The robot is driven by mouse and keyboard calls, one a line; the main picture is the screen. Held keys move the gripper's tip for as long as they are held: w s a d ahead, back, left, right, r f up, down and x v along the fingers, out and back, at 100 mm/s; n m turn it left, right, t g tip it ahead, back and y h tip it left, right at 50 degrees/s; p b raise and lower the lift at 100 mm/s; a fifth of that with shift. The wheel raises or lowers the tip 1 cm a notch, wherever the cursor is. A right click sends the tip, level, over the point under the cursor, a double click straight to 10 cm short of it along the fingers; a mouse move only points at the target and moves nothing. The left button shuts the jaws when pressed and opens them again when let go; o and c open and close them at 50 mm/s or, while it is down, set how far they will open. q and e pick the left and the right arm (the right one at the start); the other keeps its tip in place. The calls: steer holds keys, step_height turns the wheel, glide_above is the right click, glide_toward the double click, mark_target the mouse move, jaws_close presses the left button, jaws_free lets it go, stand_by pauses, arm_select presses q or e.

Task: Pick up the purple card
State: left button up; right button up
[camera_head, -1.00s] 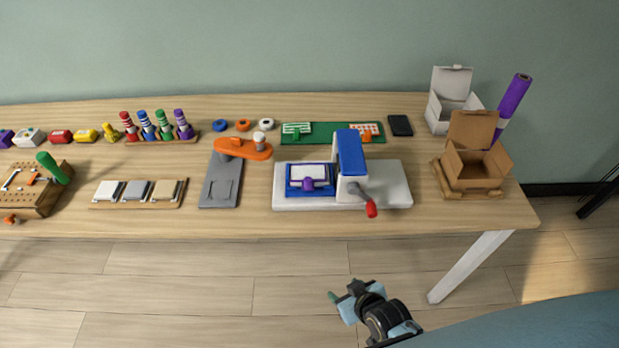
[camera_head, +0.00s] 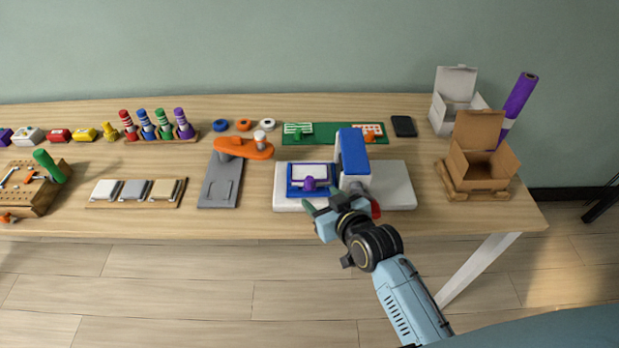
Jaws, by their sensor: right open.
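The purple card (camera_head: 309,171) is white with a purple border and a purple tab or knob at its front edge. It lies in the blue frame (camera_head: 292,190) on the white base of the press (camera_head: 398,190). My right gripper (camera_head: 321,205) is open and empty at the front edge of the press base, just in front of the card and apart from it. The gripper partly hides the front of the base and the red-tipped handle (camera_head: 375,208). My left gripper is not in view.
The blue press head (camera_head: 352,152) stands just right of the card. A grey stand with an orange arm (camera_head: 244,148) is on the left. A green board (camera_head: 333,133) lies behind. A cardboard box (camera_head: 484,165) stands at the right. Table front is clear left of the gripper.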

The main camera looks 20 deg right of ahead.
mark_target(311, 187)
steer(key=x, duration=0.3)
steer(key=d+b+x, duration=0.1)
steer(key=x, duration=0.1)
steer(key=shift+a, duration=0.1)
steer(key=shift+w+f, duration=0.1)
steer(key=shift+w, duration=0.2)
steer(key=shift+a, duration=0.1)
steer(key=c, duration=0.9)
jaws_close()
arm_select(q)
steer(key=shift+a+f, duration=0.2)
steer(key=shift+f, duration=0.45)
